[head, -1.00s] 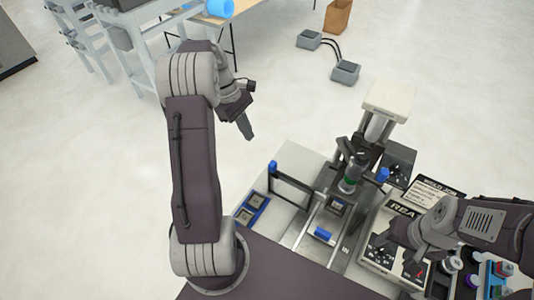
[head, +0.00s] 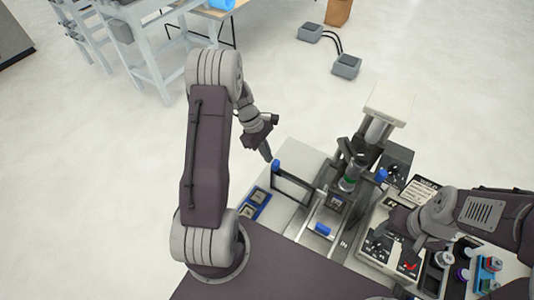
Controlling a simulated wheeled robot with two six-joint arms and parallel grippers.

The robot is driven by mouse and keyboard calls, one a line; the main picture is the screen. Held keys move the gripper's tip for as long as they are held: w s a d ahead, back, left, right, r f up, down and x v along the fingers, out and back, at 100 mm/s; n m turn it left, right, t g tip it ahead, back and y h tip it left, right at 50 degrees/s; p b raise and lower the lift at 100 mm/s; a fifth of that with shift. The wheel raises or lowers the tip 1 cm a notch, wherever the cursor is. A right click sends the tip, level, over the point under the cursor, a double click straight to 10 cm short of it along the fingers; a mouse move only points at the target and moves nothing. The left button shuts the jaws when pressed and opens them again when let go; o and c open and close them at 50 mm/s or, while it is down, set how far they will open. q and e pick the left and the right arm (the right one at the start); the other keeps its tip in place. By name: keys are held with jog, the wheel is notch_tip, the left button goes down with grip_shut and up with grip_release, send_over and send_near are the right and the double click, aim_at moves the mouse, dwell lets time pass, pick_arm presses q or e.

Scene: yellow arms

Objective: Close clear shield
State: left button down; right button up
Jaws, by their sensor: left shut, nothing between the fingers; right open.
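The clear shield (head: 294,184) shows as a dark-framed see-through panel with a blue knob (head: 276,165) at its upper left corner. It stands on the left side of the machine (head: 340,205). My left gripper (head: 267,157) is shut and empty, its tip pointing down right beside the blue knob; I cannot tell whether they touch. My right gripper (head: 397,239) is over the control box at the lower right, well apart from the shield, and its fingers are hard to make out.
A tray with small square parts (head: 256,203) lies left of the shield. A second blue knob (head: 381,175) is right of the press column (head: 350,170). A sign (head: 418,192) and small bottles (head: 462,270) stand at the right.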

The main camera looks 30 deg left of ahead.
pick_arm(q)
jog(key=d, duration=0.5)
jog(key=s+d, duration=0.1)
jog(key=d, duration=1.1)
jog(key=shift+s+d, duration=0.15)
jog(key=shift+d, duration=0.25)
jog(key=shift+s+d, duration=0.1)
